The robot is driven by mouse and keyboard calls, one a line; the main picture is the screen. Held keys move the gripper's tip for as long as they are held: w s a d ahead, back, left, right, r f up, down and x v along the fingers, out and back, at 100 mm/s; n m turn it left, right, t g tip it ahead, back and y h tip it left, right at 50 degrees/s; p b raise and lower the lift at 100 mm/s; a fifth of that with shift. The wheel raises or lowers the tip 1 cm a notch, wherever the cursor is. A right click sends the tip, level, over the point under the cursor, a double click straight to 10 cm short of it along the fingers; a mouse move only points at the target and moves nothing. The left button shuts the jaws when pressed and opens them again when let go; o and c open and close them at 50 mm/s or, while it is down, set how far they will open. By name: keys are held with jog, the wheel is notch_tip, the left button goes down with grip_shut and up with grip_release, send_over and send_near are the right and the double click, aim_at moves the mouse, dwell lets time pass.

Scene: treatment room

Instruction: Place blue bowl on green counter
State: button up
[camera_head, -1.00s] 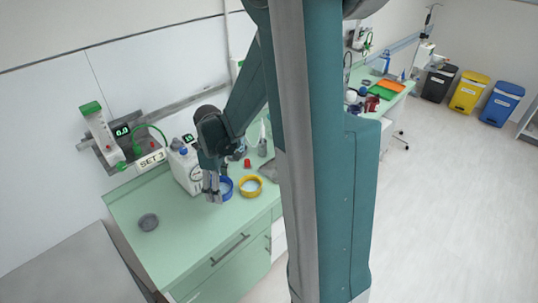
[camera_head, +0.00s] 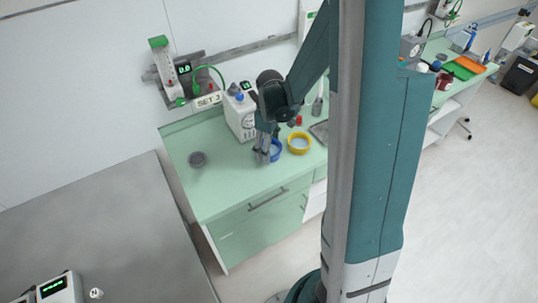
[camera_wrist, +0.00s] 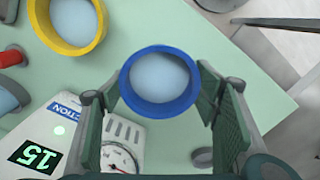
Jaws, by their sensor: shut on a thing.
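The blue bowl (camera_wrist: 160,106) is round, with a pale inside, and sits between the two fingers in the wrist view. My gripper (camera_wrist: 160,84) is shut on it, with one finger against each side of its rim. In the head view, my gripper (camera_head: 264,155) points down at the front part of the green counter (camera_head: 222,185). The blue bowl (camera_head: 276,151) is partly hidden behind the fingers there. The bowl is at or very near the counter top; I cannot tell whether it touches it.
A yellow bowl (camera_head: 299,143) stands close to the right of the blue bowl. A white device (camera_head: 240,118) stands behind my gripper. A small dark grey round dish (camera_head: 197,159) lies to the left. The counter between dish and gripper is bare. A grey surface (camera_head: 95,225) lies at front left.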

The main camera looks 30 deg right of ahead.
jog(key=shift+f, duration=2.1)
jog(key=shift+f+b, duration=0.2)
jog(key=shift+b, duration=0.1)
jog(key=o, duration=0.9)
jog(key=shift+r, duration=0.1)
jog(key=shift+r, duration=0.15)
jog(key=shift+d+r+p, duration=0.15)
jog(key=shift+r+p, duration=0.35)
jog(key=shift+r, duration=5.5)
